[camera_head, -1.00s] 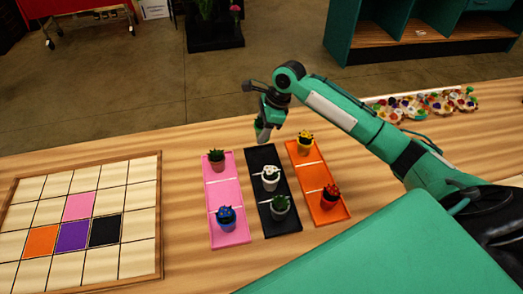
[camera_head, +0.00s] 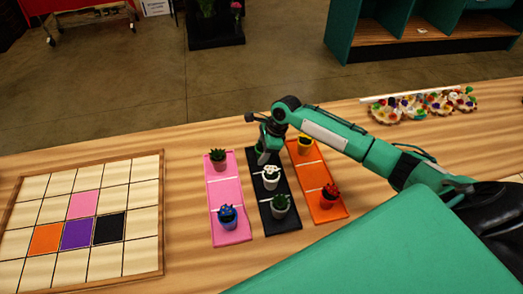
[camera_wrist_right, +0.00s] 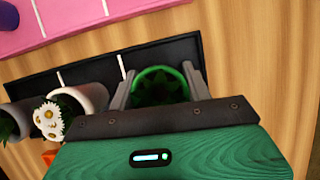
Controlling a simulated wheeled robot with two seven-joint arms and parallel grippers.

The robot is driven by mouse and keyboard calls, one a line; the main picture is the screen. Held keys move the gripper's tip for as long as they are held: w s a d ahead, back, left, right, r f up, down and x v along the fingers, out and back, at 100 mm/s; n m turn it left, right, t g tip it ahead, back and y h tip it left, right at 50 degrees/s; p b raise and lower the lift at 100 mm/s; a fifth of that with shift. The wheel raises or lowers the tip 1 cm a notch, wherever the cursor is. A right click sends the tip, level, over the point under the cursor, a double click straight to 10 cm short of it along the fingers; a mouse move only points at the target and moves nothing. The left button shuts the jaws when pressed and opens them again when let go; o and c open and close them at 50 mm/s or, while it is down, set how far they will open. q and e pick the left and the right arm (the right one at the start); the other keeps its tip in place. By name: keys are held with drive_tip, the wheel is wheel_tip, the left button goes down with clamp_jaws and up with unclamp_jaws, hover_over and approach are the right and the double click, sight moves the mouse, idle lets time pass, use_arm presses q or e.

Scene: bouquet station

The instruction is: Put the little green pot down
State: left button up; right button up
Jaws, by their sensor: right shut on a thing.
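The little green pot (camera_wrist_right: 165,80) shows in the right wrist view as a green rim around a dark plant, between my right gripper's (camera_wrist_right: 165,88) two grey fingers, which are shut on it. It is at the end compartment of the black tray (camera_wrist_right: 98,54), beside the white daisy pot (camera_wrist_right: 92,97). I cannot tell whether its base touches the tray. In the head view my right gripper (camera_head: 263,157) is low over the far end of the black tray (camera_head: 266,218) and hides the pot. My left gripper is not in view.
The pink tray (camera_head: 224,177) on the left holds a cactus pot (camera_head: 218,159) and a blue pot (camera_head: 228,216). The orange tray (camera_head: 312,180) on the right holds a yellow pot (camera_head: 304,144) and a red pot (camera_head: 329,196). A gridded board (camera_head: 160,215) lies further left.

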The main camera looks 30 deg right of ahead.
drive_tip(key=o, duration=1.2)
drive_tip(key=shift+f, duration=0.1)
drive_tip(key=b+v, duration=0.2)
drive_tip(key=v, duration=1)
